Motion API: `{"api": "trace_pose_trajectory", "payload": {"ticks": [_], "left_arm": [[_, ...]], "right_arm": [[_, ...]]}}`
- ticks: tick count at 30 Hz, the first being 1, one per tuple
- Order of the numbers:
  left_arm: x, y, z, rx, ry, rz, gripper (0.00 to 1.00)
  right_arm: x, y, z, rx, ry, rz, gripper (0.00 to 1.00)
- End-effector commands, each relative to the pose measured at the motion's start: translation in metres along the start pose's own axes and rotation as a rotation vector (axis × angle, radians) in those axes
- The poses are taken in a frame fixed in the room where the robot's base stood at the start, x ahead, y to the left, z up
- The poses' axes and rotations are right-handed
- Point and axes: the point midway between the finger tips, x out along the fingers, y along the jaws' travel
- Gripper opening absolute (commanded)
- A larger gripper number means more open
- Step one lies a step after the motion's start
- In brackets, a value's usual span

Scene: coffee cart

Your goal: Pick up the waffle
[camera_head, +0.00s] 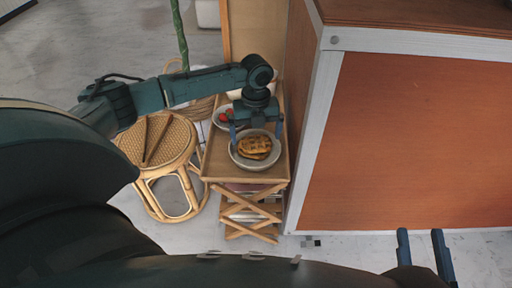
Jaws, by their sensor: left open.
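The golden-brown waffle (255,147) lies in a round grey dish (237,160) on the narrow wooden cart (219,169). My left gripper (256,132) is open, just above the dish, with one finger on each side of the waffle as seen from the head. Its height above the waffle is hard to tell. My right gripper (423,246) is at the lower right, low over the floor, with its two fingers apart and nothing between them. It is far from the waffle.
A second bowl (221,123) with red fruit sits behind, partly hidden by my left gripper. A rattan stool (175,180) with dark sticks on it stands left. A large orange-brown cabinet (420,140) with a pale frame closes off the right side. Floor is free in front.

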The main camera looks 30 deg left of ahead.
Motion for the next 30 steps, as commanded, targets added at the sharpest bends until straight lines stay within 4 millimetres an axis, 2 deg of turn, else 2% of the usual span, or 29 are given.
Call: {"api": "trace_pose_trajectory", "payload": {"ticks": [1,3,11,25,30], "left_arm": [[0.014,0.0,-0.001,0.0,0.001,0.002,1.0],[0.021,0.0,0.0,-0.001,0.0,0.001,1.0],[0.023,0.0,0.0,0.001,-0.001,0.0,1.0],[0.022,0.0,0.0,0.001,-0.001,0.0,0.62],[0.022,0.0,0.0,0.001,-0.001,0.0,0.6]], "right_arm": [[0.0,-0.002,0.005,0.011,0.007,-0.002,0.36],[0.0,-0.002,0.005,0.026,0.011,-0.004,0.36],[0.003,-0.002,-0.005,0.034,0.029,-0.006,0.36],[0.003,-0.002,-0.003,0.03,0.025,-0.007,0.36],[0.003,-0.002,-0.002,0.03,0.023,-0.007,0.36]]}}
